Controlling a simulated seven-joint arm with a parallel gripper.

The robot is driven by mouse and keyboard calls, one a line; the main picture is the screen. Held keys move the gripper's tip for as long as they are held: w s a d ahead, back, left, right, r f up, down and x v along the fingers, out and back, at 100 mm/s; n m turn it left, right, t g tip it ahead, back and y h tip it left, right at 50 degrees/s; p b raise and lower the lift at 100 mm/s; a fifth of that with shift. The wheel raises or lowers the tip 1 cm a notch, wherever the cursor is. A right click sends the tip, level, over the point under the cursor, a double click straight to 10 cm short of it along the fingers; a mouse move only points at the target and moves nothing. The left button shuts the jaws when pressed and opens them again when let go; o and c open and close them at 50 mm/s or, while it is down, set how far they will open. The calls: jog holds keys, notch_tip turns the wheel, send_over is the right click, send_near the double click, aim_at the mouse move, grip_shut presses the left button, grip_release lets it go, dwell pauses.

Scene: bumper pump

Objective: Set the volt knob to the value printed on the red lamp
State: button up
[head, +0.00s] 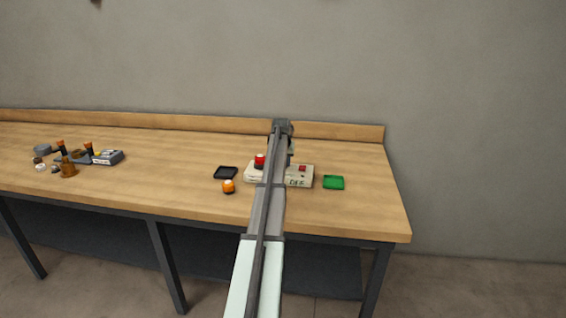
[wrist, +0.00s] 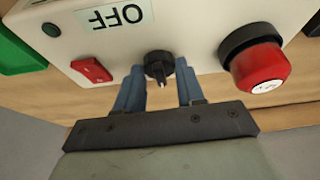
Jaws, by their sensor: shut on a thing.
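The volt knob (wrist: 159,66) is a small black knob with a light pointer mark on the cream control box, seen in the wrist view. My gripper (wrist: 158,80) has its two blue-grey fingers on either side of the knob and is shut on it. The red lamp (wrist: 260,68) stands on the box to the right of the knob; its white top bears a print too small to read. The lamp also shows in the head view (head: 260,160). In the head view my arm hides the knob and the middle of the box (head: 299,176).
The box has a red switch (wrist: 91,70) and an upside-down OFF label (wrist: 115,18). Several small items stand at the table's far left.

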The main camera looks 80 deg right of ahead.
jog(key=n, duration=0.2)
jog(key=n+t, duration=0.1)
jog(key=n, duration=0.1)
jog(key=shift+s+n+t+y, duration=0.15)
jog(key=shift+n+t+y, duration=0.15)
jog(key=shift+d+n+t+y, duration=0.1)
jog(key=shift+n+t+y, duration=0.35)
jog(key=shift+n, duration=1.15)
jog(key=shift+n+t, duration=0.25)
jog(key=shift+n, duration=0.05)
jog(key=o, duration=1)
jog(key=shift+s, duration=0.1)
jog(key=v, duration=1.3)
jog(key=shift+r, duration=0.4)
